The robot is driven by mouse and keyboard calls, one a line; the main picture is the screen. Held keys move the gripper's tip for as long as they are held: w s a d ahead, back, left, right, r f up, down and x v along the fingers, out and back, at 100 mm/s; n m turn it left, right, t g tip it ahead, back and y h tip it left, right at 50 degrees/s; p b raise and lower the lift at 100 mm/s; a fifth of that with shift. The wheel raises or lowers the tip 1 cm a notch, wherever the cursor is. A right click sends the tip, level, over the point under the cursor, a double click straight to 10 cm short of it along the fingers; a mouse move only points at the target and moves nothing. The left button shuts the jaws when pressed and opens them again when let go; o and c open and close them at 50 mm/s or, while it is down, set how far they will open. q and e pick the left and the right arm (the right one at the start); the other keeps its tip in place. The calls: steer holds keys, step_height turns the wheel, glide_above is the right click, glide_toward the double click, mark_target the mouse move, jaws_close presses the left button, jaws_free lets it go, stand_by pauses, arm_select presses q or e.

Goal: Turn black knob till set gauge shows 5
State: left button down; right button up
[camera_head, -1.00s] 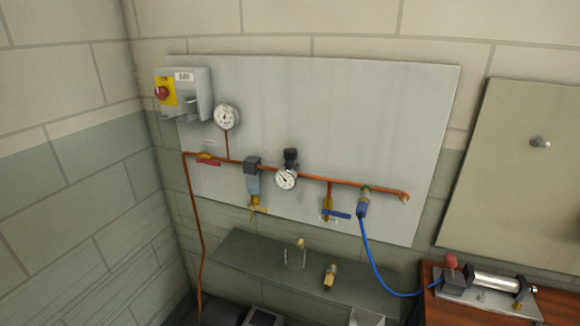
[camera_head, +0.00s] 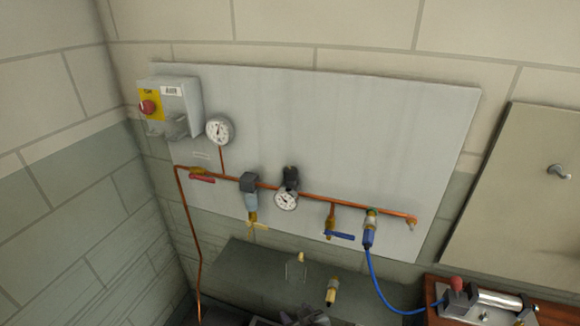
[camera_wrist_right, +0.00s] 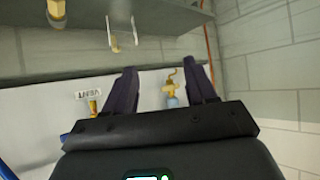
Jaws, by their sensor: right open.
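The black knob (camera_head: 291,175) stands on top of the regulator on the copper pipe. The set gauge (camera_head: 286,200) is a round white dial just below it; its needle points to the upper left, but the numbers are too small to read. My right gripper (camera_head: 305,317) shows dark at the bottom edge, well below the knob and apart from it. In the right wrist view my right gripper (camera_wrist_right: 163,76) is open with nothing between its fingers. The knob and set gauge cannot be made out there. My left gripper is not in view.
Beside the regulator are a filter (camera_head: 251,200) and a blue-handled valve (camera_head: 340,236). A second gauge (camera_head: 219,130) and a red-handled valve (camera_head: 202,177) sit left. A dark shelf (camera_head: 250,262) juts out below the pipe. A blue hose (camera_head: 377,285) hangs right.

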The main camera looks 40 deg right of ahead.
steer(key=w+d+r+m+t+h+p, duration=0.1)
steer(key=w+d+r+p, duration=0.1)
steer(key=w+r, duration=0.3)
steer(key=w+d+r+t+h+p, duration=0.1)
steer(key=w+d+r+p, duration=0.15)
steer(key=r, duration=0.35)
steer(key=m+t+h+p, duration=0.2)
steer(key=t+h+p, duration=0.1)
steer(key=h+p, duration=0.1)
glide_toward(291, 176)
steer(key=p+x, duration=0.1)
steer(key=x, duration=0.8)
steer(key=shift+d, duration=0.15)
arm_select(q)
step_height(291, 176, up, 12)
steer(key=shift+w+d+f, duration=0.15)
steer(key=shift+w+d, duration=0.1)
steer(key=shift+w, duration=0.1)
arm_select(e)
steer(key=shift+w+d, duration=0.35)
steer(key=shift+w, duration=0.25)
steer(key=c, duration=0.8)
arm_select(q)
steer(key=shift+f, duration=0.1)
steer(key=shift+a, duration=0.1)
arm_select(e)
steer(key=shift+a, duration=0.1)
